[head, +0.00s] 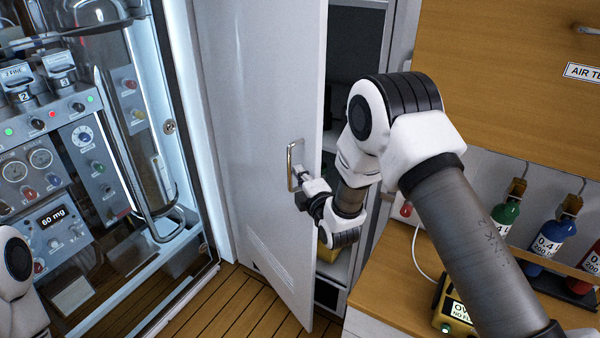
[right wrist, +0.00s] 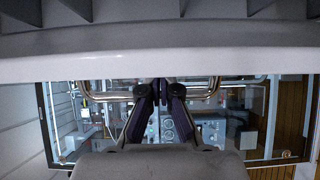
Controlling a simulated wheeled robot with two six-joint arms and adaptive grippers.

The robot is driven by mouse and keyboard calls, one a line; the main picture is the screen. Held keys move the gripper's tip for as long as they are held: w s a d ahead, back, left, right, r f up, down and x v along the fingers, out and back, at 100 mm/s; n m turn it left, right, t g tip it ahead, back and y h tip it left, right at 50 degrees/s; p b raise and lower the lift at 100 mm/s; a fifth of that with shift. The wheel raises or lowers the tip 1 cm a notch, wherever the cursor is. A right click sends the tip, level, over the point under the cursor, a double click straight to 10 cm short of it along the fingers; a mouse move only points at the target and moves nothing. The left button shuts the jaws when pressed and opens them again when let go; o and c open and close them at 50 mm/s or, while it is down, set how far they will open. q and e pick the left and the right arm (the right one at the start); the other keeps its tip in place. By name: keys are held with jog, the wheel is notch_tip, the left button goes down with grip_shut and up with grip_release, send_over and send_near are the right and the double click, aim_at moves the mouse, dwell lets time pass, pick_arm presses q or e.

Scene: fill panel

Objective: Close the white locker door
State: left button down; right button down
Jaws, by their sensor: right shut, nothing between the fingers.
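The white locker door (head: 262,110) stands ajar in the head view. It is a tall, plain panel with vent slots low down, and the dark locker interior shows to the right of its free edge. A chrome handle (head: 290,166) is mounted near that edge. My right gripper (head: 300,180) is shut and empty, with its tips close to the handle. Whether they touch it I cannot tell. My left gripper is out of view.
A lit glass-fronted cabinet (head: 190,130) with gauges and tubing stands left of the door. A wooden counter (head: 385,290) with a yellow device (head: 452,312) is at right, below hanging bottles (head: 508,214). The plank floor (head: 235,305) is clear below the door.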

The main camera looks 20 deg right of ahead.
jog(key=w+d+b, duration=0.2)
jog(key=w+d, duration=0.2)
jog(key=d, duration=0.5)
jog(key=w+d+b, duration=0.2)
jog(key=w+d, duration=0.1)
jog(key=d, duration=0.7)
jog(key=shift+w+d, duration=0.2)
jog(key=shift+w, duration=0.2)
